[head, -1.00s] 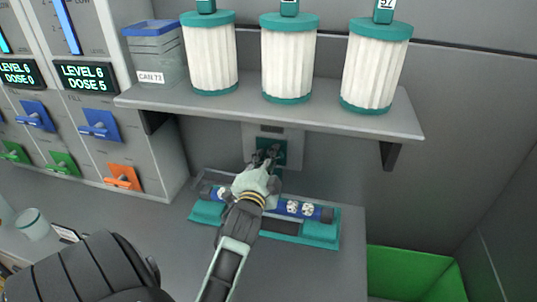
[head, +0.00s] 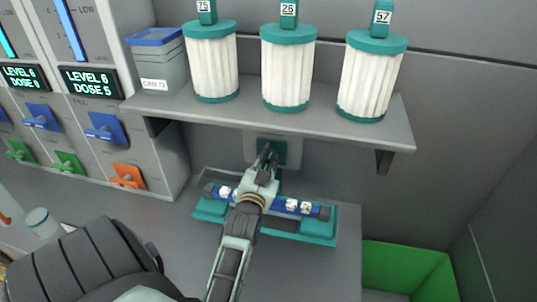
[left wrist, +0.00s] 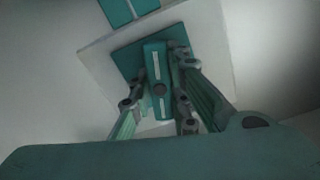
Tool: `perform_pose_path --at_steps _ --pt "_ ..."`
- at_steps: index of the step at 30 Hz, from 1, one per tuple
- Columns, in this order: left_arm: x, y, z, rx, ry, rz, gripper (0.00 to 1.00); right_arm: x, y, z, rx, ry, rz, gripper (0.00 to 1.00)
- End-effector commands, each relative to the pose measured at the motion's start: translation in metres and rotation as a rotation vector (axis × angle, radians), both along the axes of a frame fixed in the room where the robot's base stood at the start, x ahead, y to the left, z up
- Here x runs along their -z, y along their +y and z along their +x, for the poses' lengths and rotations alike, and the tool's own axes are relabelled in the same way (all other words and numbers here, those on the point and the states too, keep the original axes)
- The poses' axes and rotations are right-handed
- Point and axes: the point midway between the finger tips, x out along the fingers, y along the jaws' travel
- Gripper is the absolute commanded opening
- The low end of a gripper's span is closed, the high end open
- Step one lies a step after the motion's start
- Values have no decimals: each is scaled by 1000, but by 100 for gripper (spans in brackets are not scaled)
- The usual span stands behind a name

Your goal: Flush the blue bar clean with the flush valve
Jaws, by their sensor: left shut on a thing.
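The blue bar (head: 279,203) lies level in a teal cradle (head: 318,231) on the grey counter, with white clumps (head: 292,205) on it. My left arm crosses in front of its middle and hides part of it. The flush valve (head: 281,150), teal on a grey wall plate, sits behind the bar under the shelf. My left gripper (head: 267,153) is at the valve. In the left wrist view, its fingers (left wrist: 158,88) stand on both sides of the teal valve handle (left wrist: 154,62) and are shut on it. My right gripper is not in view.
Dispensers with blue, green and orange levers (head: 128,178) stand left. A green bin (head: 405,262) is at lower right.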

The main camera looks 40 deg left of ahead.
Motion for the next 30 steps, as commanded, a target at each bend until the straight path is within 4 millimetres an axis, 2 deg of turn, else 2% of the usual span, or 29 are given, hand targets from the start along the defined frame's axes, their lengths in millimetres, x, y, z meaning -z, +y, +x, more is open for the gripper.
perform_pose_path --at_steps 19,20,21,26,30 --pt "1 -1 0 0 -22 -44 0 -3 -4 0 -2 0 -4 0" --pt "1 -1 0 0 -22 -44 19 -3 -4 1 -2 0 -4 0" --pt "1 -1 0 0 -22 -44 22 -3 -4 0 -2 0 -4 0" --pt "1 0 0 1 -22 -43 36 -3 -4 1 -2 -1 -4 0" --pt "0 0 0 0 -22 -43 36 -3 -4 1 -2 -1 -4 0"
